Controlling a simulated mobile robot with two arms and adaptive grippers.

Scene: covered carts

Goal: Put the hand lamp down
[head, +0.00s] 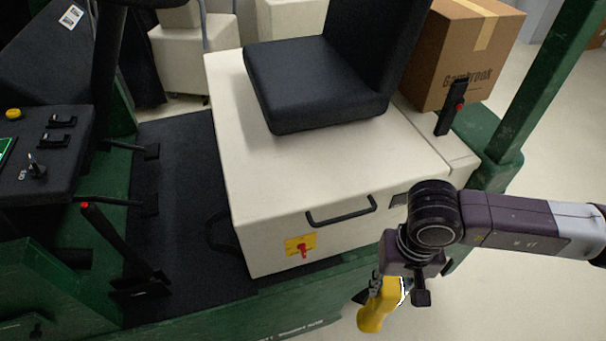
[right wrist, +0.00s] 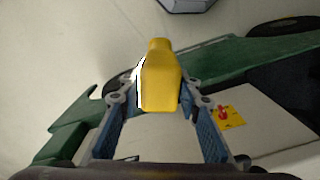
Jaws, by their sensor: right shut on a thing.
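The hand lamp (head: 372,309) is yellow and hangs below my right gripper (head: 398,272) at the lower right of the head view, beside the cart. In the right wrist view the lamp (right wrist: 161,78) sits between the two fingers of the right gripper (right wrist: 160,100), which is shut on it. A white strip shows along one side of the lamp. The lamp appears held in the air, and its far end is partly hidden by the gripper in the head view. My left gripper is not in view.
A green cart carries a cream box (head: 290,190) with a black seat (head: 310,85), a handle (head: 341,212) and a red switch on a yellow plate (head: 301,246). A cardboard box (head: 463,60) stands behind. Control levers are at left. Pale floor (head: 530,270) is open at right.

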